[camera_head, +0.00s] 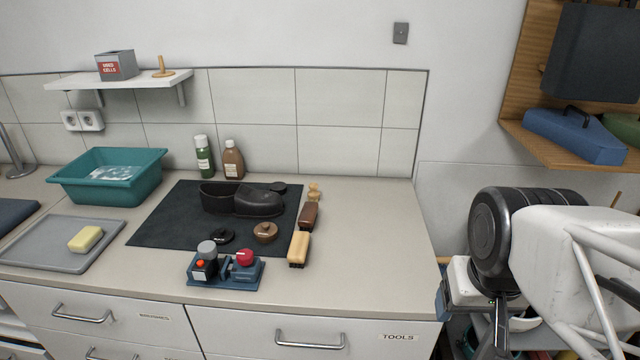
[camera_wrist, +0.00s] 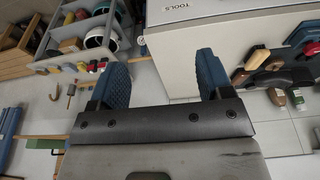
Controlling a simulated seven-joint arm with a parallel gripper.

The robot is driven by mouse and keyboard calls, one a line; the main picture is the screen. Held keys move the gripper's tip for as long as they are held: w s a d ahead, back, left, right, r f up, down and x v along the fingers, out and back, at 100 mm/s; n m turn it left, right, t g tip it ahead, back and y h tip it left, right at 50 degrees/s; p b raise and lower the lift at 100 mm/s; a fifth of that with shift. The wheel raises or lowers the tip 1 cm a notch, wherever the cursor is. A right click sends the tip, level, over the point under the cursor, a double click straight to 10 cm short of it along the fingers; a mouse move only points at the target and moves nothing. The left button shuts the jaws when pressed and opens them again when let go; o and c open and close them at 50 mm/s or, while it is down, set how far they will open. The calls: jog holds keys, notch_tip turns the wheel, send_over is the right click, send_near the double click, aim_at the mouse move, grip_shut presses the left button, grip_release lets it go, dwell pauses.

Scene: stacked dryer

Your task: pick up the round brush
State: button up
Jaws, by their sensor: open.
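A small round brown piece with a knob on top (camera_head: 265,232) sits on the dark mat (camera_head: 165,216). A small pale wooden piece with a rounded top (camera_head: 314,191) stands at the mat's back right edge. I cannot tell for sure which of these is the round brush. A dark brown brush (camera_head: 308,215) and a pale wooden brush (camera_head: 299,248) lie by the mat's right edge. My gripper, with its blue fingers, is open and empty in the wrist view (camera_wrist: 160,68). It is right of the counter, well apart from the brushes.
A dark shoe (camera_head: 258,201) is on the mat, with two bottles (camera_head: 232,160) behind. A teal basin (camera_head: 108,177) and grey tray (camera_head: 45,247) are left. The counter's right end (camera_head: 375,240) is clear.

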jog(key=shift+w, duration=0.1)
jog(key=w+a+r+n, duration=0.1)
jog(key=w+a+r, duration=0.1)
jog(key=w, duration=0.6)
jog(key=w+a+r+n, duration=0.1)
jog(key=w+a+r, duration=0.1)
jog(key=w, duration=0.6)
jog(key=n+g+y, duration=0.1)
jog(key=n, duration=0.5)
send_over(313, 184)
jog(key=s+d, duration=0.1)
jog(key=f, duration=1.6)
jog(key=shift+s+d, duration=0.1)
jog(key=shift+s, duration=0.1)
jog(key=shift+w+a+f+n, duration=0.3)
jog(key=shift+a+f, duration=0.05)
jog(key=shift+f, duration=0.05)
jog(key=shift+w+a+f, duration=0.1)
jog(key=shift+f, duration=1.15)
